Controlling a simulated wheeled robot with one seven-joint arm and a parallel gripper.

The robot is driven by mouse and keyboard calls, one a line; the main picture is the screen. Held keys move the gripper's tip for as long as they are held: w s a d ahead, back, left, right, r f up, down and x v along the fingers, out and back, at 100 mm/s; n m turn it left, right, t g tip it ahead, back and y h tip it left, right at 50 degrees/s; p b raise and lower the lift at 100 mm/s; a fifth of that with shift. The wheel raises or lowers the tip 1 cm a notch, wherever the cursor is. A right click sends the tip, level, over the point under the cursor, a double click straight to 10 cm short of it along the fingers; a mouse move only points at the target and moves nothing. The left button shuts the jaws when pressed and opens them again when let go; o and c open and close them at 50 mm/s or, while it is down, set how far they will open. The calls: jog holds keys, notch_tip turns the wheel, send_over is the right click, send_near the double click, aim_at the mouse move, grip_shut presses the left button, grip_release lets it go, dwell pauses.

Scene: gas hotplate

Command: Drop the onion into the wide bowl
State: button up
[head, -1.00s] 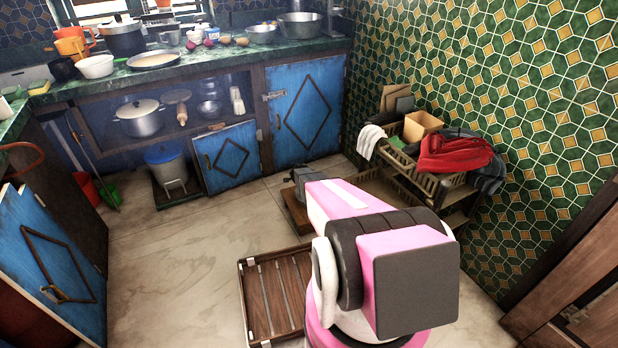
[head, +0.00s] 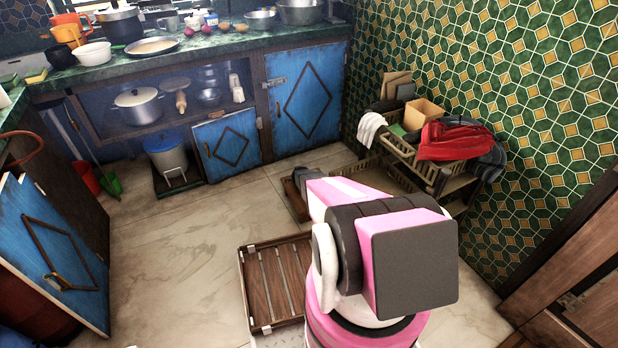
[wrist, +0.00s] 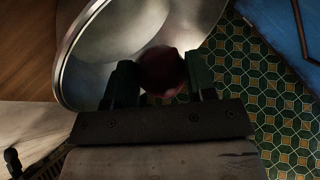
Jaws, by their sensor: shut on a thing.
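My gripper (wrist: 160,84) is shut on a dark reddish onion (wrist: 162,68), held between its two fingers in the wrist view. A wide, shiny metal bowl (wrist: 120,40) fills the upper left of that view. The onion overlaps the bowl's lower right part in the picture; its height relative to the rim cannot be told.
The green counter (head: 215,42) carries a shallow pan (head: 152,46), a white bowl (head: 93,53), a large pot (head: 300,12) and loose onions (head: 191,32). A slatted wooden crate (head: 275,280) lies on the floor, and a basket rack (head: 400,150) stands by the tiled wall. Floor at left centre is clear.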

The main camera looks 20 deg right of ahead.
jog(key=shift+f, duration=0.15)
jog(key=o, duration=1)
jog(key=shift+r, duration=3.5)
